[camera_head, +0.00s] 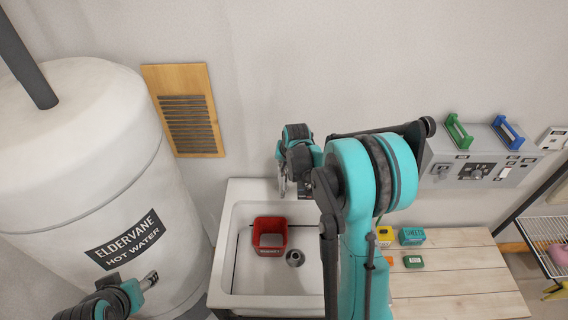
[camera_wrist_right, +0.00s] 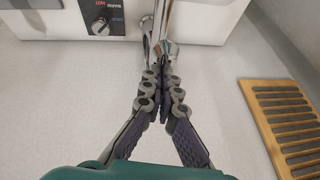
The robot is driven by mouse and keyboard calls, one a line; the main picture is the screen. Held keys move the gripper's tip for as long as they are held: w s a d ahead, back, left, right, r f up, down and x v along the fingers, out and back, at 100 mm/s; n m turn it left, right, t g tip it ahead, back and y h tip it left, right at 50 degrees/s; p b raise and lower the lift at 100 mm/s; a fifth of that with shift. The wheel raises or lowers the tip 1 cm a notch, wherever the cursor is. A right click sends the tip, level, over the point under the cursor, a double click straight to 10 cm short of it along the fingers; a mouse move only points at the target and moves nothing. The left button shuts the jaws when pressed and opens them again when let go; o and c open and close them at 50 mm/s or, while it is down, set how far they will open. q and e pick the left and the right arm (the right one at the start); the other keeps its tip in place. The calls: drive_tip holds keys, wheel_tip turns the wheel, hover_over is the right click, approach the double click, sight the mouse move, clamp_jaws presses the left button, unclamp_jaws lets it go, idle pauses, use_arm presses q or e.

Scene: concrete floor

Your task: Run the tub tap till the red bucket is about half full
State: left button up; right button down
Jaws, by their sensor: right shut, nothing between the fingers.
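The red bucket (camera_head: 269,246) stands upright in the white tub (camera_head: 236,283), left of the round drain (camera_head: 295,258). I see no water in it and no stream into it. The chrome tub tap (camera_wrist_right: 171,48) shows in the right wrist view, just beyond my fingertips; my arm mostly hides it in the head view. My right gripper (camera_head: 283,186) is over the tub's back edge. In the right wrist view the right gripper (camera_wrist_right: 162,82) is shut and empty, its tips close to the tap; contact is unclear. My left gripper (camera_head: 150,280) is at lower left, its jaws too small to judge.
A white hot water tank (camera_head: 150,185) fills the left side. A wooden wall vent (camera_head: 188,110) is behind. A wooden worktop (camera_head: 455,270) with small boxes (camera_head: 411,236) adjoins the tub at right.

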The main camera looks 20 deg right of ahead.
drive_tip(key=shift+s, duration=0.1)
idle(0.3)
drive_tip(key=shift+r+p, duration=0.2)
drive_tip(key=shift+p, duration=0.1)
drive_tip(key=w+p+v, duration=0.1)
drive_tip(key=p+v, duration=0.1)
drive_tip(key=v, duration=1)
drive_tip(key=shift+d+r, duration=0.5)
drive_tip(key=s+a+f+n+b, duration=0.2)
drive_tip(key=s+a+f+b, duration=0.2)
drive_tip(key=s+f+b, duration=0.2)
drive_tip(key=s+a+f+n+t+b, duration=0.1)
drive_tip(key=s+a+f+b, duration=0.3)
drive_tip(key=s, duration=0.5)
drive_tip(key=s+a+f+n+b, duration=0.3)
drive_tip(key=s+a+f+b, duration=0.2)
drive_tip(key=s+f+b, duration=0.3)
drive_tip(key=shift+f+t+y+b, duration=0.4)
drive_tip(key=shift+f+b, duration=0.05)
drive_tip(key=shift+b, duration=0.55)
